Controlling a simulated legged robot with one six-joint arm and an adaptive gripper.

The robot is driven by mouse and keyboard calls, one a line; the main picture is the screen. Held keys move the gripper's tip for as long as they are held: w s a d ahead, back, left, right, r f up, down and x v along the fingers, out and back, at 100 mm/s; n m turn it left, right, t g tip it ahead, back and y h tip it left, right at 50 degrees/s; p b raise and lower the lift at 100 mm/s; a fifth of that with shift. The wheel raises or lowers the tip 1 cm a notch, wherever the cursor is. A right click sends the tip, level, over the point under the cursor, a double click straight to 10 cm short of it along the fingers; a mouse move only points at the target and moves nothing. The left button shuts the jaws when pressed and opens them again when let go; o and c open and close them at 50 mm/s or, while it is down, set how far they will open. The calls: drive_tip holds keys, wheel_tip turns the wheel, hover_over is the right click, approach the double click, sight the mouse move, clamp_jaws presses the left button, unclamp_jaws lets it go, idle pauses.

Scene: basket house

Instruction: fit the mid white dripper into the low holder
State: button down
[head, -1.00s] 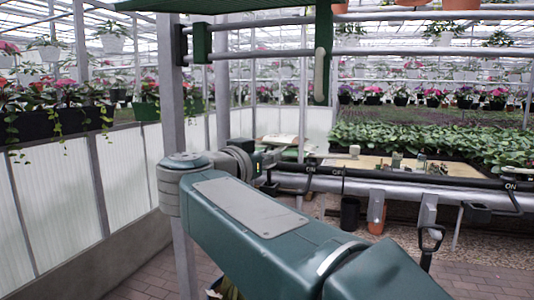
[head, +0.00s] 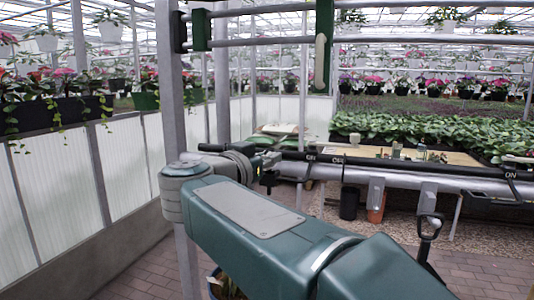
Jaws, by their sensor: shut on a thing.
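My gripper (head: 268,163) is at the far end of my arm, small and dark, in the middle of the head view beside the near end of the black pipe. My wrist hides much of it. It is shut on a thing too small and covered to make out. I cannot pick out the mid white dripper or the low holder with certainty. A slim white piece (head: 320,62) hangs upright against a green bracket (head: 324,25) on the upper rails, above and right of my gripper.
A black pipe (head: 420,168) with ON and OFF labels runs across to the right. Behind it are a wooden bench top (head: 455,157) and leafy plants (head: 420,135). A grey post (head: 171,75) stands close on the left. A black bucket (head: 349,203) and an orange bucket (head: 376,208) stand below the pipe.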

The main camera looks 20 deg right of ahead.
drive_tip(key=shift+f, duration=0.15)
drive_tip(key=c, duration=0.6)
unclamp_jaws()
drive_tip(key=v, duration=1.2)
drive_tip(key=shift+f, duration=0.15)
